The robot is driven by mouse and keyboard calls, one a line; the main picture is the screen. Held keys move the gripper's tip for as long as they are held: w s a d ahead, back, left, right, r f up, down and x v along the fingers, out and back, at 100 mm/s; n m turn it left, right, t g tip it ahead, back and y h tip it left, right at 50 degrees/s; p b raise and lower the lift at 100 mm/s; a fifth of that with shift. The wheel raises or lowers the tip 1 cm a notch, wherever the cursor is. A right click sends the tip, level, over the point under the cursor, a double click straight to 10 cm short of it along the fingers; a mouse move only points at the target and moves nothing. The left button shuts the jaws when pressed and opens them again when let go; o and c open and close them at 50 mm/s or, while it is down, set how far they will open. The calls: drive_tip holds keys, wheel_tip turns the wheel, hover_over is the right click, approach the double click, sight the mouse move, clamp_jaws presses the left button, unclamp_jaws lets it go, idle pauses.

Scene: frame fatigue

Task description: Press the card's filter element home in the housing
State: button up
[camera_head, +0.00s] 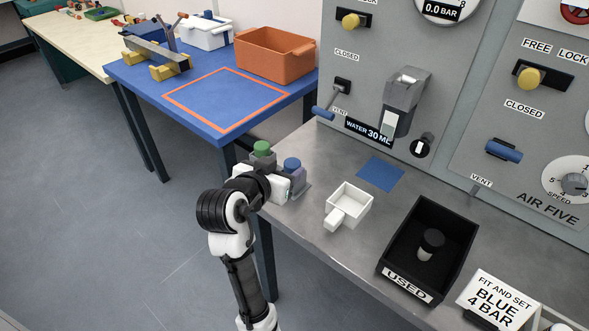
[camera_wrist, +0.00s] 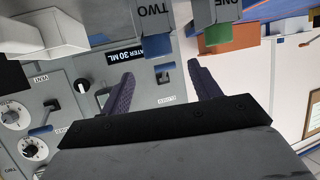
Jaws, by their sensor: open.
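The card (camera_head: 496,300) reads "FIT AND SET BLUE 4 BAR". The blue filter element (camera_head: 291,165) and the green one (camera_head: 262,149) stand in a grey holder (camera_head: 297,186) at the bench's left edge. In the wrist view the picture is inverted: the blue element (camera_wrist: 158,49) shows by the label TWO, the green one (camera_wrist: 217,36) by ONE. My gripper (camera_wrist: 160,68) is open and empty, with the blue element seen between its fingertips; contact cannot be told. The grey housing (camera_head: 405,90) is on the panel; its inside is not clear.
A white handled box (camera_head: 349,204) and blue square (camera_head: 381,173) lie on the bench. The panel has levers, including a blue-handled one (camera_head: 325,113). An orange bin (camera_head: 273,54) stands on the blue table.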

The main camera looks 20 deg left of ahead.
sight(292, 163)
drive_tip(key=x, duration=0.3)
drive_tip(key=shift+w, duration=0.2)
drive_tip(key=shift+f+p+x, duration=0.15)
drive_tip(key=shift+p+x, duration=0.25)
drive_tip(key=shift+x, duration=0.8)
drive_tip(key=shift+f+p+x, duration=0.15)
drive_tip(key=shift+p+x, duration=0.25)
drive_tip(key=shift+x, duration=0.8)
drive_tip(key=shift+s, duration=0.15)
drive_tip(key=c, duration=1.1)
drive_tip(key=shift+o, duration=0.2)
wheel_tip(292, 163, up, 20)
drive_tip(key=shift+b, duration=0.4)
